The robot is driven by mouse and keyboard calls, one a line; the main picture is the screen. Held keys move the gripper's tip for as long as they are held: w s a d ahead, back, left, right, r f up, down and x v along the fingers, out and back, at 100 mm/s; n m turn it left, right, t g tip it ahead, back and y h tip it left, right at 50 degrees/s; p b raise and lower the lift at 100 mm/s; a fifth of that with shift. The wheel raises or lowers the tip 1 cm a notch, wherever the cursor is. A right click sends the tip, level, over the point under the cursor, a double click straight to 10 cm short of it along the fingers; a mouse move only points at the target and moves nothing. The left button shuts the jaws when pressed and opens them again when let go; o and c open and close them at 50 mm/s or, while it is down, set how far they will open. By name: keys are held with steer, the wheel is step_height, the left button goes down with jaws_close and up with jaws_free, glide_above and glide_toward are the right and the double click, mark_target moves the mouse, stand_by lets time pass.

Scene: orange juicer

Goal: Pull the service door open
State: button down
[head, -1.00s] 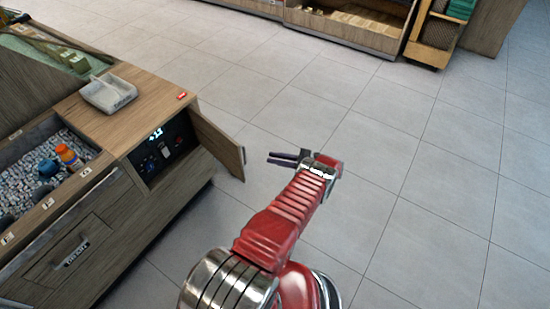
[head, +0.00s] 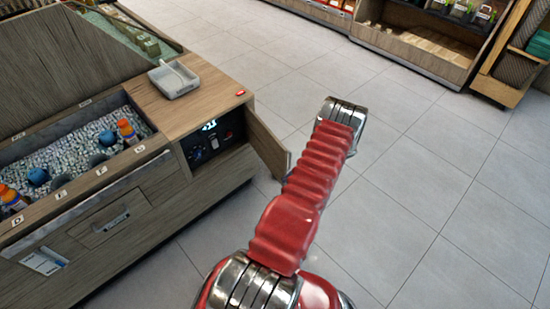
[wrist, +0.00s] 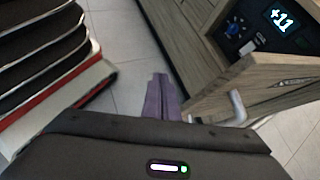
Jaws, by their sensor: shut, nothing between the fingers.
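The wooden service door (head: 267,143) stands swung out from the right end of the counter, with the dark control panel (head: 212,138) exposed behind it. In the wrist view the door (wrist: 262,76) is close, to the right of my fingers, with a pale metal handle (wrist: 238,106) on its face. The lit display (wrist: 281,20) shows beyond it. My gripper (wrist: 162,92) has its purple fingers together, with nothing between them, pointing left of the handle and apart from it. In the head view my gripper is hidden behind my red arm.
The counter (head: 100,235) fills the left, with a bin of pebble-like filling (head: 80,150) holding bottles and round items. A grey tray (head: 173,80) sits on the countertop. Open tiled floor (head: 420,170) lies to the right. Shelves (head: 430,45) stand at the back.

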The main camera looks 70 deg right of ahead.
steer(key=w+a+r+n+g, duration=0.2)
steer(key=w+a+r+n, duration=0.25)
steer(key=w+r, duration=0.4)
steer(key=w+a+r+n+g, duration=0.3)
steer(key=w+a+r, duration=0.2)
steer(key=w+r, duration=0.4)
steer(key=w+a+r+n+g, duration=0.2)
steer(key=w+a+r+n, duration=0.2)
steer(key=w+r, duration=0.45)
steer(key=w+a+r+n+h, duration=0.2)
steer(key=a+r+n, duration=0.3)
steer(key=a+r, duration=0.6)
steer(key=w+a+r+n+h, duration=0.15)
steer(key=a+r+n, duration=0.45)
steer(key=a, duration=0.9)
steer(key=s+a+r+n+t, duration=0.1)
steer(key=s+a+n, duration=0.1)
steer(key=s+a, duration=0.1)
steer(key=s+a+r+n, duration=0.2)
steer(key=s+a, duration=0.1)
steer(key=a, duration=0.3)
steer(key=s+a+r+n+t+h, duration=0.1)
steer(key=s+a+r+n, duration=0.1)
steer(key=a, duration=0.3)
steer(key=shift+s+a+r+t, duration=0.15)
steer(key=shift+s+a+t, duration=0.15)
steer(key=shift+s, duration=0.25)
steer(key=shift+d, duration=0.15)
